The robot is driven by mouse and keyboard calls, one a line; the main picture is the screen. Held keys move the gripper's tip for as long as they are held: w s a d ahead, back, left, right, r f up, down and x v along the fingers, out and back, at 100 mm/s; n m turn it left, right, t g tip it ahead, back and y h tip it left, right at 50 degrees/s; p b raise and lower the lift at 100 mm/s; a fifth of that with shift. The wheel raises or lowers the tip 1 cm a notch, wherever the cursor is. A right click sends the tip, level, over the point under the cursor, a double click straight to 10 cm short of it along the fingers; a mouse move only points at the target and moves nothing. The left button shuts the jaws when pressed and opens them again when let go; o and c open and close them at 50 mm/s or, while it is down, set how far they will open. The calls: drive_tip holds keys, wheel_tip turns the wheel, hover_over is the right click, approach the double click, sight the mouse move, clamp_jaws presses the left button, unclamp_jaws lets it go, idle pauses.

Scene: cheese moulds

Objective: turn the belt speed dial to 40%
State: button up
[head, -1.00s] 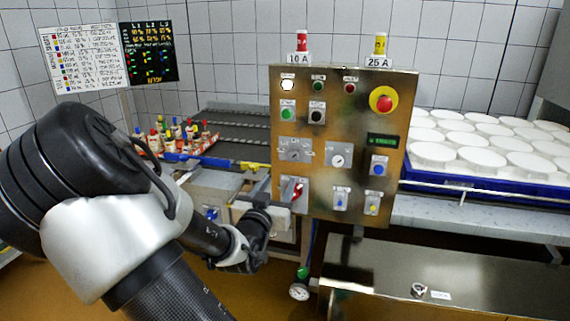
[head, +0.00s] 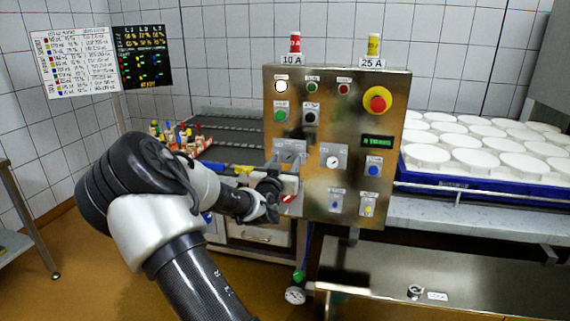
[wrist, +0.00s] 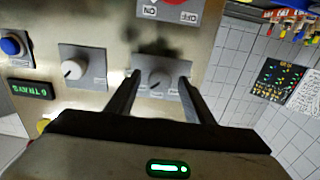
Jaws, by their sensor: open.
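The control panel (head: 310,130) carries two dials side by side. The left dial (wrist: 157,79), a grey knob on a grey plate, sits between the fingertips of my gripper (wrist: 158,80) in the wrist view. The jaws are open, one finger on each side of the knob; I cannot tell whether either touches it. In the head view my gripper (head: 286,172) covers part of the left dial's plate (head: 289,147). The right dial (head: 334,161) has a white knob and also shows in the wrist view (wrist: 74,69). The dial lettering is too small to read.
A red emergency button (head: 378,99) and a green display (head: 377,141) are on the panel's right. Push buttons sit above the dials. A red-handled switch (head: 289,198) is just below my gripper. White moulds in a blue tray (head: 480,187) stand to the right.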

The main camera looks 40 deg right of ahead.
drive_tip(key=shift+c, duration=0.5)
drive_tip(key=c, duration=0.9)
drive_tip(key=shift+c, duration=0.2)
drive_tip(key=shift+n, duration=0.4)
drive_tip(key=n, duration=0.3)
drive_tip(key=shift+n, duration=0.3)
drive_tip(key=n, duration=0.4)
drive_tip(key=shift+n, duration=0.3)
drive_tip(key=n, duration=0.4)
drive_tip(key=shift+s+n, duration=0.1)
drive_tip(key=shift+n, duration=0.2)
drive_tip(key=shift+n+b, duration=0.3)
drive_tip(key=shift+n, duration=1.8)
